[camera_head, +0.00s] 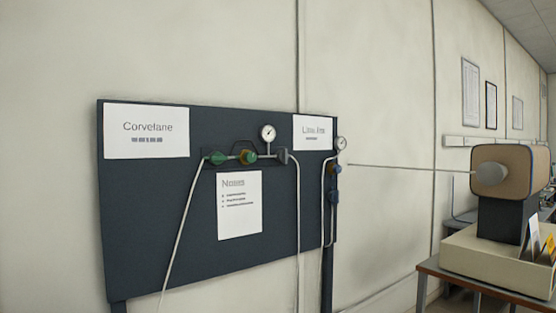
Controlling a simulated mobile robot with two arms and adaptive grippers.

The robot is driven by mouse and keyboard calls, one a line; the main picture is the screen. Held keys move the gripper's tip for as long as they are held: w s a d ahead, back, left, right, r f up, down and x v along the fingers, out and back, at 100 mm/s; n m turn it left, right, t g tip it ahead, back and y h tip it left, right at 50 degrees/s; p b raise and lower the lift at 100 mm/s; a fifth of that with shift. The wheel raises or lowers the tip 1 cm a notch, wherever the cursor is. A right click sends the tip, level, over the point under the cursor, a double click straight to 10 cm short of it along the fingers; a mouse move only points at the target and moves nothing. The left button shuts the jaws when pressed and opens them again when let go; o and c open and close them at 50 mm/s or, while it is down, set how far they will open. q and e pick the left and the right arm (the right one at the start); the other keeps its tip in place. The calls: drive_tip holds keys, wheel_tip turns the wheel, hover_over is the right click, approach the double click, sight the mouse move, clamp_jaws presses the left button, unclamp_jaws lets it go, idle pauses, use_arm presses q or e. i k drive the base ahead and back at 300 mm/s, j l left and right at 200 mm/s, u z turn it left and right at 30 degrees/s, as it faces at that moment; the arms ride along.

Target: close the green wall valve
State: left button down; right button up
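A green valve knob (248,157) sits on the pipe fitting on a dark wall panel (140,225), just below a round gauge (268,132). A second green part (217,158) is on the same fitting to its left. I cannot tell from this distance which way the knob is turned. Neither of my grippers shows in the head view.
Thin pipes run down from the fittings. A tan and dark device (510,170) stands on a table (470,284) at the right. A thin rod crosses towards it. The panel's front looks clear.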

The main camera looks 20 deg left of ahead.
sight(217, 158)
drive_tip(key=i+l, duration=0.2)
drive_tip(key=i, duration=0.2)
drive_tip(key=i+l+z, duration=0.1)
drive_tip(key=i, duration=0.25)
drive_tip(key=i+l, duration=0.25)
drive_tip(key=i, duration=0.15)
drive_tip(key=i+j+z, duration=0.25)
drive_tip(key=i+j, duration=0.55)
drive_tip(key=j, duration=0.1)
